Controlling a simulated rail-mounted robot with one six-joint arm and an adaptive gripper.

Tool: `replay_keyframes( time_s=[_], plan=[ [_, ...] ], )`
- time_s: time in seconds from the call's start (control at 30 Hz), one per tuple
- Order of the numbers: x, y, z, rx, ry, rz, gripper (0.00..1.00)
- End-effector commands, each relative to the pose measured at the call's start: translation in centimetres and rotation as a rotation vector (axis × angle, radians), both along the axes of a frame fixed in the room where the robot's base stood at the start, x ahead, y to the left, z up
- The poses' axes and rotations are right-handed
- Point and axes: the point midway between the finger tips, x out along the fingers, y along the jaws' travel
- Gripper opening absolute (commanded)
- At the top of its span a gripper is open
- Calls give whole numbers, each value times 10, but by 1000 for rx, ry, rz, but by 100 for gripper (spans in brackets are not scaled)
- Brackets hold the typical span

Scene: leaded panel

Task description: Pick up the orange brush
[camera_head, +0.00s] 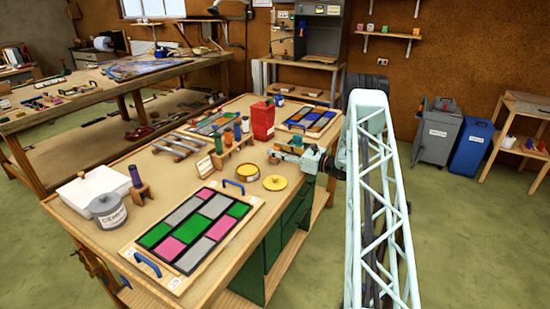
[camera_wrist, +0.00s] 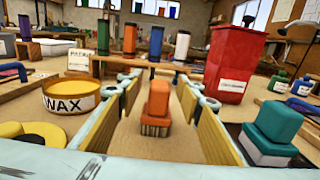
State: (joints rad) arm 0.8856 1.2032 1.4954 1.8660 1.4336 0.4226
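The orange brush (camera_wrist: 157,100) stands upright on the bench in the wrist view, with its brown bristles down. My gripper (camera_wrist: 165,84) is open, with one yellow-padded finger on each side of the brush. Gaps show between the brush and both pads, and nothing is held. In the head view my gripper (camera_head: 302,153) is low over the right side of the workbench (camera_head: 219,267). I cannot make out the orange brush clearly in that view.
A teal brush (camera_wrist: 272,129) stands close to the right finger. A wax tin (camera_wrist: 70,95) and a yellow lid (camera_wrist: 32,136) lie to the left. A wooden rack with several coloured rolls (camera_wrist: 130,39) and a red bin (camera_wrist: 233,63) stand beyond.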

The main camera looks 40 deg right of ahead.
Motion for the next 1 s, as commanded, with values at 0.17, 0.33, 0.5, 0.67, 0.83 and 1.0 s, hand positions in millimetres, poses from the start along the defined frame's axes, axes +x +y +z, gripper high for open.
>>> replay_keyframes(
  time_s=[0.17, 0.33, 0.5, 0.67, 0.83, 1.0],
  plan=[
    [6, 2, 0, 0, 0, 0, 33],
    [6, 2, 0, 0, 0, 0, 33],
    [6, 2, 0, 0, 0, 0, 33],
    [6, 2, 0, 0, 0, 0, 33],
    [5, 2, 0, 0, 0, 0, 18],
    [5, 2, 0, 0, 0, 0, 6]
  ],
)
